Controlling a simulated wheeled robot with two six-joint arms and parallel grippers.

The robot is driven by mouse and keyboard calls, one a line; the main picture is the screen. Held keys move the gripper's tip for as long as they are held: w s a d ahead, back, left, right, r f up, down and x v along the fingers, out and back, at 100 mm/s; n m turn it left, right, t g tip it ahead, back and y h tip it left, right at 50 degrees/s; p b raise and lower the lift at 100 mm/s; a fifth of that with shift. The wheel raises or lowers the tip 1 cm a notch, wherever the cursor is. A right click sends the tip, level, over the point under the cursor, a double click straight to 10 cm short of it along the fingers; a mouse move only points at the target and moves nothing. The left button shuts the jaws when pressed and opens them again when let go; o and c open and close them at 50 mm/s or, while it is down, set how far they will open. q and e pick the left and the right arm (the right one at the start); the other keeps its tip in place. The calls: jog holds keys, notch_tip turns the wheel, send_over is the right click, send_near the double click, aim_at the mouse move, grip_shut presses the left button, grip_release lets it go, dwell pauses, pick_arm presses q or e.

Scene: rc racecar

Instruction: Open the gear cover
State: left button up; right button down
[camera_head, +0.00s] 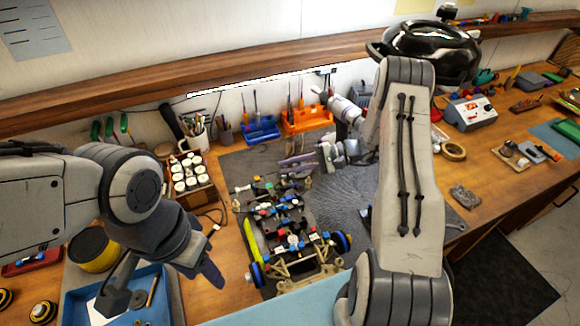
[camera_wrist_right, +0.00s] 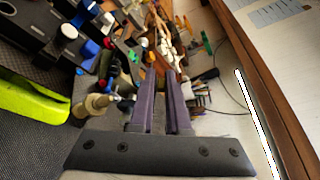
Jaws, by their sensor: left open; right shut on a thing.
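The RC car chassis (camera_head: 290,232) lies on the dark mat, with blue-rimmed wheels at its near end and small coloured parts along it. The right wrist view also shows part of the chassis (camera_wrist_right: 95,50). My right gripper (camera_head: 283,163) is over the far end of the chassis, its fingers pointing left. In the right wrist view its two dark purple fingers (camera_wrist_right: 160,75) are close together on a thing too small to make out. I cannot pick out the gear cover for certain. My left gripper (camera_head: 160,290) is open and empty, left of the car above the blue tray.
The blue tray (camera_head: 140,313) holds a few tools. A rack of white-capped jars (camera_head: 190,178) stands left of the mat. Blue (camera_head: 262,130) and orange (camera_head: 308,120) tool holders stand behind it.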

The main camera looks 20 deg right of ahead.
jog(key=w+m, duration=0.1)
jog(key=r+m+g, duration=0.1)
jog(key=shift+w+r+m+h+b, duration=0.15)
jog(key=shift+w+m+h+b, duration=0.15)
jog(key=shift+w+b, duration=0.05)
jog(key=shift+w+r+m+g, duration=0.25)
jog(key=shift+w+m+g, duration=0.45)
jog(key=shift+m+g, duration=0.2)
jog(key=shift+w+m+g+b, duration=0.6)
jog(key=shift+w+m, duration=0.1)
jog(key=shift+m, duration=0.2)
jog(key=shift+w+m+g+b, duration=0.75)
jog(key=shift+w+m, duration=0.2)
jog(key=shift+m, duration=0.25)
jog(key=shift+h, duration=0.3)
jog(key=c, duration=0.9)
grip_release()
